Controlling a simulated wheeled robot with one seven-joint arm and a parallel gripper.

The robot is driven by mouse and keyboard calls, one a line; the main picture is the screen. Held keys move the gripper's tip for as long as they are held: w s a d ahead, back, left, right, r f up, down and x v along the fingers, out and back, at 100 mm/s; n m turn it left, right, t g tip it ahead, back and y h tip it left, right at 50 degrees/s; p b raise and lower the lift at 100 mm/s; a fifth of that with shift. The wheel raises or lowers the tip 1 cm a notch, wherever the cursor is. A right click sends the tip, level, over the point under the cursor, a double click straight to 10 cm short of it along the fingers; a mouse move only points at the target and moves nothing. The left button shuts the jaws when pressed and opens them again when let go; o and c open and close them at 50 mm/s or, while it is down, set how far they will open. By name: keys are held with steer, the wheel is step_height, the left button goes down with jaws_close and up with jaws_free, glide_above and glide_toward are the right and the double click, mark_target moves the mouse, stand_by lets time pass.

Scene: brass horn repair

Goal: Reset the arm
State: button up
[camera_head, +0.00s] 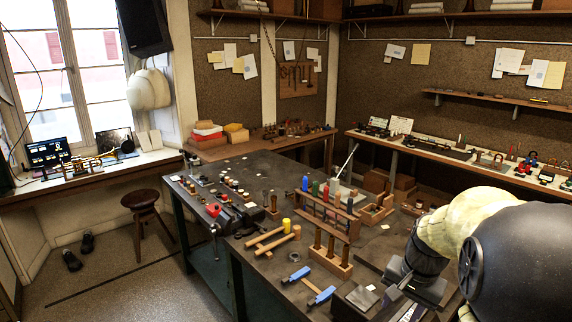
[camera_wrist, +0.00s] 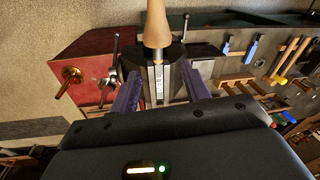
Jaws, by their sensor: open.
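My gripper (camera_wrist: 160,72) is open, with its two purple-grey fingers spread apart in the wrist view. Nothing is held between them. Beyond the fingers is a dark metal block, perhaps a vise (camera_wrist: 160,88), with a tan tapered piece (camera_wrist: 156,25) rising at its far side. I cannot tell how close the fingers are to the block. In the head view my arm reaches in from the right, and my gripper (camera_head: 398,290) is low over the near right end of the dark workbench (camera_head: 225,165). Its fingertips are hard to make out there.
Two blue-handled tools (camera_head: 297,274), mallets (camera_head: 270,236), a wooden tool rack (camera_head: 325,220) and a red-topped vise (camera_head: 214,210) stand on the bench. A stool (camera_head: 141,200) stands on the open floor.

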steer(key=s+a+f+n+t, duration=0.1)
steer(key=s+a+f+n, duration=0.6)
steer(key=a, duration=0.4)
steer(key=shift+s+f+n+h, duration=0.35)
steer(key=shift+s+n, duration=0.25)
steer(key=shift+s, duration=0.3)
steer(key=shift+a, duration=0.1)
